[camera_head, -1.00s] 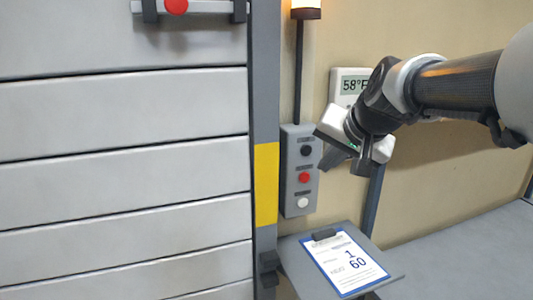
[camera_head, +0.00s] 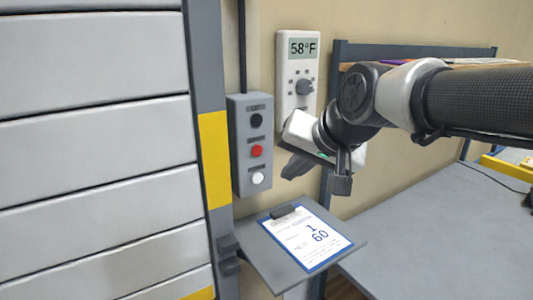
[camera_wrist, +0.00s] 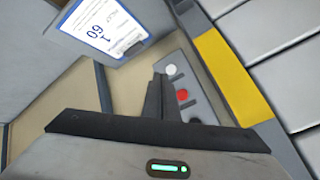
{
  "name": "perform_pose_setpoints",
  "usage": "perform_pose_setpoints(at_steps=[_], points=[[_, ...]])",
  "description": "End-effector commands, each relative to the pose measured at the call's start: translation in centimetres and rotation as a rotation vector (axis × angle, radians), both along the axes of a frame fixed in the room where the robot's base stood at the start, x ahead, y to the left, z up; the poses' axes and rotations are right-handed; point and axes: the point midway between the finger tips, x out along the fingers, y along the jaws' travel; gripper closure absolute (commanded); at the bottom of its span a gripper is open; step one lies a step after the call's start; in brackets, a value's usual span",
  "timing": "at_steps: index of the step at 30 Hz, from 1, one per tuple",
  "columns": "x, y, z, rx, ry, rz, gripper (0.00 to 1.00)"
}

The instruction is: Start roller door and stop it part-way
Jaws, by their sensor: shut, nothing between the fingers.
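The roller door (camera_head: 95,150) of pale slats fills the left of the head view; a yellow patch shows at its lower right. A grey button box (camera_head: 240,180) on the wall beside it has a black button (camera_head: 256,120), a red button (camera_head: 257,151) and a white button (camera_head: 258,178). The buttons also show in the wrist view, with the red button (camera_wrist: 182,95) and white button (camera_wrist: 171,70) just past the fingers. My gripper (camera_head: 287,167) is shut and empty, right of the box and apart from it in the head view. The black button is partly hidden in the wrist view.
A small shelf (camera_head: 345,256) with a clipboard (camera_head: 308,237) reading 1 and 60 juts out below the box. A thermostat (camera_head: 297,75) showing 58°F hangs above my gripper. A grey door post (camera_head: 205,60) with a yellow band stands left of the box. A table (camera_head: 420,215) is at right.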

Motion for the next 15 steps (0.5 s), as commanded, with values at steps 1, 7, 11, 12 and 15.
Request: perform_pose_setpoints(at_steps=[1,7,11,12,15], points=[[0.0,0.0,0.0,0.0,0.0,0.0,1.0],[0.2,0.1,0.0,0.0,0.0,0.0,1.0],[0.9,0.7,0.0,0.0,0.001,0.0,1.0],[1.3,0.9,0.0,-0.001,0.001,0.002,1.0],[2.4,1.7,0.0,-0.003,0.0,0.003,1.0]])
